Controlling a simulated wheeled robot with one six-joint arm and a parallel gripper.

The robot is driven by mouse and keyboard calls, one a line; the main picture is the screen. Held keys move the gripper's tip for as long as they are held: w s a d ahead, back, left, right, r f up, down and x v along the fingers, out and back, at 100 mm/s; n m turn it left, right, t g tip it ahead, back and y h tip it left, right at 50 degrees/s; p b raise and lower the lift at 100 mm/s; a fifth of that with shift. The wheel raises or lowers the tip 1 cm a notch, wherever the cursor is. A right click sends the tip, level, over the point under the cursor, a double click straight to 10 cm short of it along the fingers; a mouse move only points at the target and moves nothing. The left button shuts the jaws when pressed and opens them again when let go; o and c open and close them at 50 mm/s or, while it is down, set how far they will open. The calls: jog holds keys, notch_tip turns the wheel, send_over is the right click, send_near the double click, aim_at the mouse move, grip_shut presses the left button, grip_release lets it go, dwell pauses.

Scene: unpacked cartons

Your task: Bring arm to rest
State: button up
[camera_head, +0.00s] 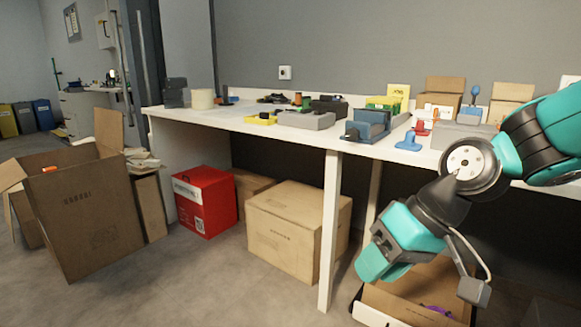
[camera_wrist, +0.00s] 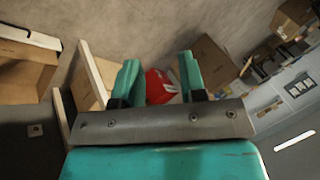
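My arm (camera_head: 560,135) is teal and black and comes in from the right edge in the head view. It bends down in front of the white table (camera_head: 270,128). My gripper (camera_head: 375,268) hangs below the tabletop, close to a table leg in the picture. In the wrist view, the two teal fingers of my gripper (camera_wrist: 160,75) stand apart with nothing between them. A red box (camera_head: 203,200) shows behind the finger gap in the wrist view (camera_wrist: 160,88); I see no contact with it.
An open carton (camera_head: 440,280) with a purple item lies below my gripper. A closed carton (camera_head: 290,230) stands under the table, and a large open carton (camera_head: 90,215) at the left. Tools and boxes crowd the tabletop. The floor at front left is clear.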

jog(key=s+d+r+n+h+p, duration=0.1)
jog(key=s+r, duration=0.1)
jog(key=s, duration=0.5)
jog(key=s+d+r+n+h+p, duration=0.1)
jog(key=s+r, duration=0.1)
jog(key=s, duration=0.5)
notch_tip(320, 180, up, 37)
jog(key=p, duration=3.7)
jog(key=shift+r+g, duration=0.15)
jog(key=shift+g, duration=0.25)
jog(key=shift+d, duration=0.1)
